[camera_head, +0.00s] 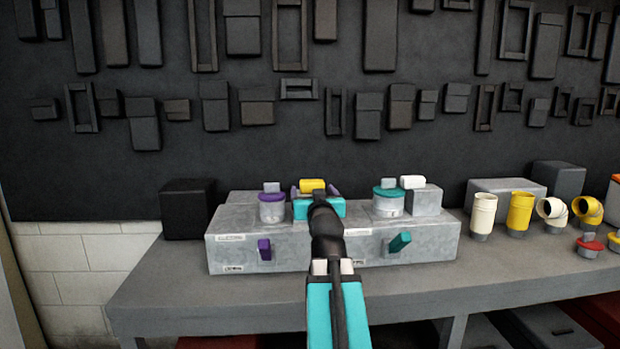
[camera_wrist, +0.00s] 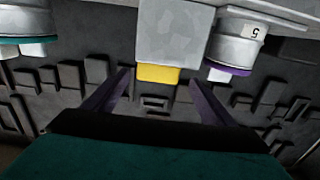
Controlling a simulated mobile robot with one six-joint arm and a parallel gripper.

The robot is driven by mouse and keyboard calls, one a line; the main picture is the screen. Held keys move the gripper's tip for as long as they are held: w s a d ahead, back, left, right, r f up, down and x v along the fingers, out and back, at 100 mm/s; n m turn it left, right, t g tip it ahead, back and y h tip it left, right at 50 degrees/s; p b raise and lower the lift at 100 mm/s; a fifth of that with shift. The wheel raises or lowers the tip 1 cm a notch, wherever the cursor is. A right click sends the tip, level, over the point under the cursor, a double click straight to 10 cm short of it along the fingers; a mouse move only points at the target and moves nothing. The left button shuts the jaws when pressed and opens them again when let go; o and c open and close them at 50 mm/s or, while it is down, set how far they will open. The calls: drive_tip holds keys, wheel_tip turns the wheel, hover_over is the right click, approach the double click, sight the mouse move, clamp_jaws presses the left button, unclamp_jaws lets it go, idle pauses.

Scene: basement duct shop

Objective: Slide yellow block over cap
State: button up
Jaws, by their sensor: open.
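The yellow block (camera_head: 312,185) lies at the top of a grey metal block on the bench-top unit, between two canisters. In the wrist view, the yellow block (camera_wrist: 158,73) shows at the edge of that grey metal block (camera_wrist: 172,35). One canister has a purple cap (camera_head: 271,197), the other a teal cap (camera_head: 387,192); which cap the task means is unclear. My gripper (camera_head: 314,191) is open at the yellow block. In the wrist view its purple fingers (camera_wrist: 158,80) stand either side of the yellow block, with gaps; contact is not visible.
The grey metal unit (camera_head: 330,248) has a purple lever (camera_head: 264,249) and a teal lever (camera_head: 399,242) in front. A white block (camera_head: 412,182) rests on a grey box to the right. A black box (camera_head: 187,208) stands left; pipe fittings (camera_head: 520,212) stand right.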

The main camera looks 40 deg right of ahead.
sight(313, 186)
drive_tip(key=shift+w+d+r+p, duration=0.15)
drive_tip(key=shift+w+d+p, duration=0.35)
drive_tip(key=shift+p, duration=2.8)
drive_tip(key=p, duration=0.6)
drive_tip(key=shift+w+d, duration=0.15)
drive_tip(key=shift+d, duration=0.05)
drive_tip(key=p+x, duration=0.2)
drive_tip(key=shift+w+d, duration=0.2)
drive_tip(key=shift+w+d+f, duration=0.2)
drive_tip(key=shift+w+d, duration=0.2)
drive_tip(key=shift+w, duration=0.1)
drive_tip(key=shift+p+x, duration=0.5)
drive_tip(key=shift+x, duration=1.75)
drive_tip(key=c, duration=1.5)
